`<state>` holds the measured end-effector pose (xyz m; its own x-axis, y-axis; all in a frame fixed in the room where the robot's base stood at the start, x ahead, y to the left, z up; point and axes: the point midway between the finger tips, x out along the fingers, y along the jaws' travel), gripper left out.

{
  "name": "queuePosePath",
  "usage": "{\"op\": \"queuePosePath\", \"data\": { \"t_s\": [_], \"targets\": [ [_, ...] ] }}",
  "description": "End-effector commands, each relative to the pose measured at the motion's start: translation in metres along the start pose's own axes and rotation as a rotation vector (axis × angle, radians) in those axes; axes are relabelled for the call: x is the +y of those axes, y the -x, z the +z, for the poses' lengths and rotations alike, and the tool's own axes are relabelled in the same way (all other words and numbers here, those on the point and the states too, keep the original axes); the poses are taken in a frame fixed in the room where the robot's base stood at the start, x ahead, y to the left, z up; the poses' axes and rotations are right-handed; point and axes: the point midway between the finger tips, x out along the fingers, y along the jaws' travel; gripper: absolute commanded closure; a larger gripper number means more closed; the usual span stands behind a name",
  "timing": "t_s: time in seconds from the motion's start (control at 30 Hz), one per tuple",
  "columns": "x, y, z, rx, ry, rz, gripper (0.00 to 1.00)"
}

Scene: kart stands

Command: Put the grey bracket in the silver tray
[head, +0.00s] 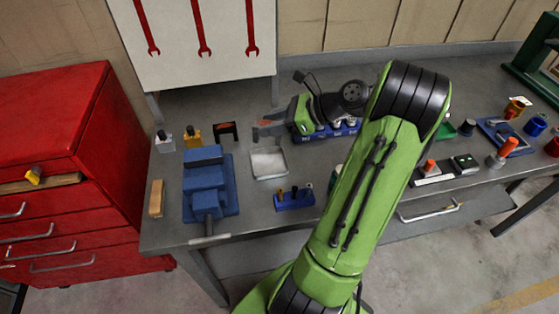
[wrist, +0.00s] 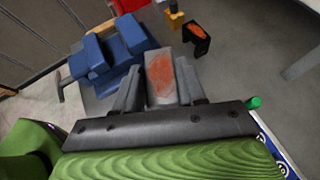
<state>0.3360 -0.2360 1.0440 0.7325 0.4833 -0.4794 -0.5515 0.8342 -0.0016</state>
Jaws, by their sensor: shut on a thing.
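My gripper (head: 270,129) is shut on the grey bracket, which has a rusty orange patch on its face. The bracket (wrist: 160,76) shows clearly between the two fingers in the wrist view; in the head view it is small and hard to separate from the fingers. The silver tray (head: 269,163) is shallow, square and looks empty. It lies on the bench just below my gripper in the head view. I cannot make the tray out in the wrist view.
A blue vise (head: 206,181) stands left of the tray. A blue holder (head: 294,199) is in front of the tray. A wooden block (head: 157,197) lies at the left edge.

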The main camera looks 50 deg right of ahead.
Motion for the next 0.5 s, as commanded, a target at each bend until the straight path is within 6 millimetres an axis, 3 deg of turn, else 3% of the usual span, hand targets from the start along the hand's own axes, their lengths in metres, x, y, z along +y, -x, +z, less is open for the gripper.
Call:
{"op": "queuePosePath", "data": {
  "t_s": [0.2, 0.5],
  "targets": [
    [0.0, -0.024, -0.042, -0.002, -0.002, 0.002, 1.0],
    [0.0, -0.048, -0.086, -0.001, -0.002, 0.0, 1.0]
  ]
}}
